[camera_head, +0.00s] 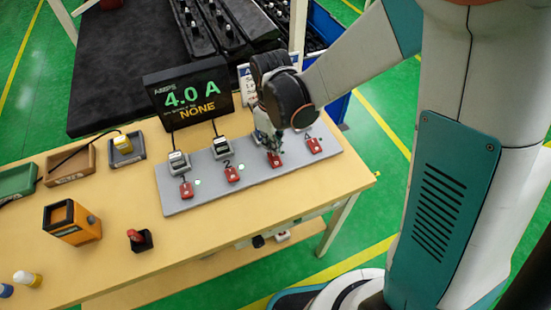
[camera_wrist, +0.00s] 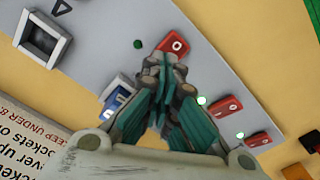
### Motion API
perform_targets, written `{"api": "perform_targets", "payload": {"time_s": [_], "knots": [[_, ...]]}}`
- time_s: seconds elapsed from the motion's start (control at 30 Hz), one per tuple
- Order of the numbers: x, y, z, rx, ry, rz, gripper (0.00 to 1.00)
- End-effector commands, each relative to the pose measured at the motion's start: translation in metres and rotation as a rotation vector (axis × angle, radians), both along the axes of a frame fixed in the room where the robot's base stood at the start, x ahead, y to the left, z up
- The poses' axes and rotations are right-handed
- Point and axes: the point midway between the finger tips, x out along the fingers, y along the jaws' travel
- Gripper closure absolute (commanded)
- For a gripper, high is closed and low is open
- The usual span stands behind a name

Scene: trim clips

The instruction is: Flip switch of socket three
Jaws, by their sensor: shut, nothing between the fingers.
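A grey socket strip (camera_head: 216,186) lies on the table with a row of red rocker switches. My gripper (camera_head: 275,146) is shut and empty, pointing down over socket three, which it mostly hides in the head view. Socket three's red switch (camera_head: 274,159) shows just below the fingertips. In the wrist view, my shut fingertips (camera_wrist: 165,65) are at the near edge of this red switch (camera_wrist: 172,46); I cannot tell whether they touch. The small lamp beside it (camera_wrist: 138,44) is dark green. The other two red switches (camera_wrist: 222,107) have brightly lit lamps.
Plugs sit in sockets one (camera_head: 178,163) and two (camera_head: 221,147). Socket four's switch (camera_head: 314,146) is to the right. A display (camera_head: 190,95) reads 4.0 A and NONE. An orange box (camera_head: 72,222) and a red-topped item (camera_head: 138,239) stand in front, left of the strip.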

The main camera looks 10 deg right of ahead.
Motion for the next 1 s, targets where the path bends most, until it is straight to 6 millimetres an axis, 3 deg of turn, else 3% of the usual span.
{"api": "perform_targets", "payload": {"time_s": [1.0], "knots": [[0.0000,0.0000,-0.0080,0.000,0.000,0.000,1.00]]}}
